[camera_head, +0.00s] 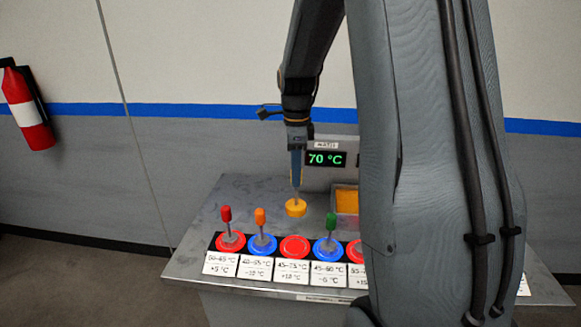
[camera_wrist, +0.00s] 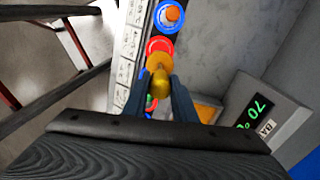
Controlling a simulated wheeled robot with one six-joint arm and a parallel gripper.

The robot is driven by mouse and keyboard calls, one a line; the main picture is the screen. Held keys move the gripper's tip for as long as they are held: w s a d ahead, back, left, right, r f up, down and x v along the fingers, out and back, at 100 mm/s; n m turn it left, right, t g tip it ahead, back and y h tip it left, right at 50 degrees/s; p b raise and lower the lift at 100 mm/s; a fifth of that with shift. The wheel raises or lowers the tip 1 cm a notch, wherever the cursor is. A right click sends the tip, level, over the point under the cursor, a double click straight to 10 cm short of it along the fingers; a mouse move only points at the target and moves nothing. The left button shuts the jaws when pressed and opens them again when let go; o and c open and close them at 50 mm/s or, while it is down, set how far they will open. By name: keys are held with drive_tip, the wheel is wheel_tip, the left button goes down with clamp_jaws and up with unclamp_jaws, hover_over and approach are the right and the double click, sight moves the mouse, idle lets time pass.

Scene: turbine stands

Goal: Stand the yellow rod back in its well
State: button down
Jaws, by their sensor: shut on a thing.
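My gripper (camera_head: 296,180) is shut on the yellow rod. In the head view the rod's yellow disc (camera_head: 295,207) shows below the fingers, above or just behind the row of wells. In the wrist view the yellow rod (camera_wrist: 159,84) stands between the two blue fingertips (camera_wrist: 160,98). A red well (camera_head: 294,246) in the row has no rod in it; it also shows in the wrist view (camera_wrist: 160,46), beyond the held rod. The exact height of the disc over the table cannot be told.
A red rod (camera_head: 226,214), an orange rod (camera_head: 260,217) and a green rod (camera_head: 331,222) stand in neighbouring wells. Behind is a tray with a yellow inside (camera_head: 346,199) and a display reading 70 °C (camera_head: 325,159). My arm hides the table's right part.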

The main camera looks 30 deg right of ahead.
sight(295, 205)
drive_tip(key=shift+f+b, duration=1.35)
drive_tip(key=shift+f, duration=0.9)
drive_tip(key=shift+a+f, duration=0.1)
drive_tip(key=shift+f, duration=0.45)
drive_tip(key=shift+f, duration=0.45)
drive_tip(key=shift+f+b, duration=0.85)
drive_tip(key=shift+f, duration=1.35)
drive_tip(key=shift+f+b, duration=0.8)
drive_tip(key=shift+f, duration=1.15)
drive_tip(key=shift+s+f, duration=0.2)
drive_tip(key=shift+f, duration=0.4)
